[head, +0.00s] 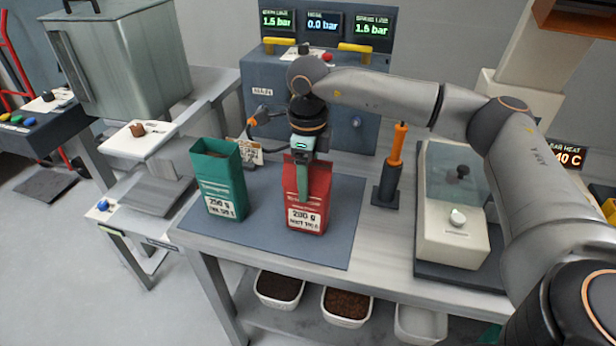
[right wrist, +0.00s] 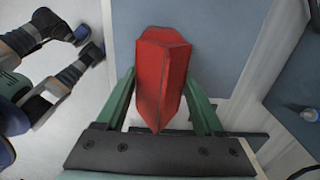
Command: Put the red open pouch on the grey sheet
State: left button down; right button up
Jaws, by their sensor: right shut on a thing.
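The red pouch (head: 306,205) is upright over the grey sheet (head: 265,245), right of the green pouch, with its white weight label facing me. Its base is on the sheet or very close above it; I cannot tell which. My right gripper (head: 301,178) comes down from above and is shut on the red pouch near its top. In the right wrist view the red pouch (right wrist: 161,75) sits between the two green fingers (right wrist: 162,108), with the blue-grey sheet (right wrist: 215,30) behind it. The pouch's mouth is partly hidden by the gripper. My left gripper is not in view.
A green open pouch (head: 217,180) stands on the sheet's left part. An orange-handled tool (head: 396,150) stands in a dark holder right of the sheet, beside a clear-covered machine (head: 452,200). A gauge panel (head: 325,25) is behind. White tubs (head: 345,305) sit on the shelf below.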

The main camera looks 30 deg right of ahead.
jog(key=shift+f, duration=0.1)
jog(key=o, duration=1)
notch_tip(320, 180, up, 12)
jog(key=shift+r, duration=0.15)
